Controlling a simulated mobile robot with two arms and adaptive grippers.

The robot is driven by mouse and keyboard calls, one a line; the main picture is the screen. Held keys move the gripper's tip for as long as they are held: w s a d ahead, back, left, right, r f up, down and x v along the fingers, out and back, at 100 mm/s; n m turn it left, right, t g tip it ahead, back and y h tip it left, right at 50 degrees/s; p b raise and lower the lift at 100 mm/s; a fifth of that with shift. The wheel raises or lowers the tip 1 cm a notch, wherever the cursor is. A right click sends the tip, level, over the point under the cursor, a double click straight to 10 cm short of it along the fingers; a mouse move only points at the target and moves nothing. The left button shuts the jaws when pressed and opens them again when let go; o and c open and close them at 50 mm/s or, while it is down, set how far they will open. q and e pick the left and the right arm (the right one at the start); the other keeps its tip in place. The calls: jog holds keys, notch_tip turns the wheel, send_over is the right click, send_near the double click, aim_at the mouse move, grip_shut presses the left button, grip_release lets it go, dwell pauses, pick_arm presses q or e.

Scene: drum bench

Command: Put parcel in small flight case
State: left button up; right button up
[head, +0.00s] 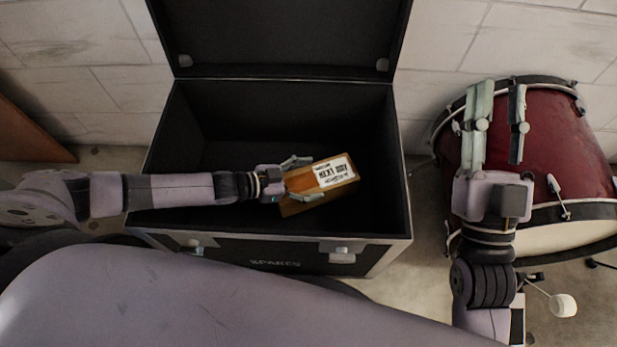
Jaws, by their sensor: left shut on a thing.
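The parcel (345,183) is a brown box with a white printed label. My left gripper (300,180) is shut on its left end. The parcel is over the open flight case (404,215), within its rim as seen from above; I cannot tell how far above the case floor it is. The case is black with metal edging, and its lid (280,35) stands open at the back. The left arm crosses over the case's left wall. My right gripper (496,110) is open and empty, to the right of the case, in front of a red drum.
A red bass drum (430,140) with a pedal beater (562,305) stands at the right. A white block wall (80,50) is behind the case. A brown wooden panel (25,130) is at the left edge. Some floor (425,240) shows between case and drum.

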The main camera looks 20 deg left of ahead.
pick_arm(q)
jog(key=shift+f, duration=0.15)
jog(key=o, duration=1.9)
jog(key=shift+f, duration=0.1)
jog(key=shift+c, duration=0.2)
pick_arm(e)
jog(key=shift+s+r+t, duration=0.45)
jog(key=shift+r+t, duration=0.05)
jog(key=shift+r, duration=0.15)
pick_arm(q)
jog(key=shift+s+a+r+p, duration=0.15)
jog(key=shift+a+r+p, duration=0.1)
jog(key=shift+r, duration=0.2)
jog(key=shift+s+a+r+p, duration=0.15)
jog(key=shift+r+p, duration=0.1)
jog(key=shift+r, duration=0.15)
jog(key=p+v, duration=0.1)
jog(key=v, duration=0.5)
jog(key=shift+f+p, duration=0.1)
jog(key=shift+p, duration=0.3)
jog(key=shift+s+a, duration=0.15)
pick_arm(e)
jog(key=w+f+g+h, duration=0.2)
jog(key=f+g, duration=0.6)
jog(key=f, duration=0.4)
jog(key=shift+w+d+f+h, duration=0.35)
jog(key=shift+w+d, duration=0.1)
jog(key=shift+w, duration=0.4)
